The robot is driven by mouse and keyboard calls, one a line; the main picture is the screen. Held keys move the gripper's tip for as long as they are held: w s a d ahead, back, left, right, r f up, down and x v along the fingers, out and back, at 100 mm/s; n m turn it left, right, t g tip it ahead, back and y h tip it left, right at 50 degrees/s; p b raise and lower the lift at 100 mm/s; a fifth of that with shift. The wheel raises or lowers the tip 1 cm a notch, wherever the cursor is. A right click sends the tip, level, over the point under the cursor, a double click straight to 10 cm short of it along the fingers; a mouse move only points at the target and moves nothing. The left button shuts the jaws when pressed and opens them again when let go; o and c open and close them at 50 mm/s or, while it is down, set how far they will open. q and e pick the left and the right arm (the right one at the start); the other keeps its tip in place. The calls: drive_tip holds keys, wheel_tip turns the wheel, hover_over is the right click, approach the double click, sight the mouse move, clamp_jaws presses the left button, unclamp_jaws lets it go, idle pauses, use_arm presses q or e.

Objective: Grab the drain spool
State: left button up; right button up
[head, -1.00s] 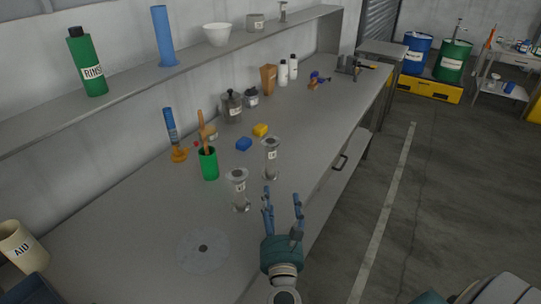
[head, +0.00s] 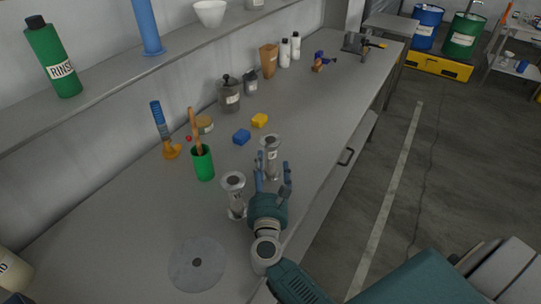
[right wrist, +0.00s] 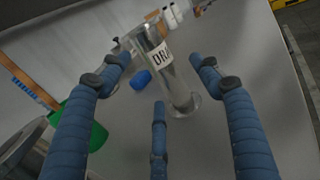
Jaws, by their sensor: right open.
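The drain spool (head: 270,147) is a clear-grey flanged cylinder standing upright on the bench. In the right wrist view the drain spool (right wrist: 168,62) shows a white label reading "DRA", the rest cut off by its curve. My right gripper (head: 272,176) is open and empty, just in front of the drain spool. In the right wrist view the right gripper (right wrist: 160,82) has its blue fingers spread towards the spool, with a gap left around it. I cannot tell whether any finger touches it. My left gripper is out of view.
A second spool (head: 233,182) stands close to the left of my right gripper. A grey disc (head: 182,265) lies at the front left.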

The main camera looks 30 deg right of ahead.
sight(267, 159)
drive_tip(key=shift+w+d, duration=0.2)
drive_tip(key=shift+w, duration=0.25)
drive_tip(key=p+x, duration=0.2)
drive_tip(key=x, duration=0.1)
drive_tip(key=shift+w+a+f, duration=0.1)
drive_tip(key=shift+w, duration=0.2)
drive_tip(key=shift+w+d+f, duration=0.1)
drive_tip(key=shift+w+d, duration=0.1)
drive_tip(key=shift+w, duration=0.15)
drive_tip(key=shift+w+f, duration=0.1)
drive_tip(key=c, duration=1.4)
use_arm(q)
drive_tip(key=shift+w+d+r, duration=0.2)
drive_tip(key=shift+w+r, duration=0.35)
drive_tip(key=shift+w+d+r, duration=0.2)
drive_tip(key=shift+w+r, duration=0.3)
use_arm(e)
drive_tip(key=shift+c, duration=0.2)
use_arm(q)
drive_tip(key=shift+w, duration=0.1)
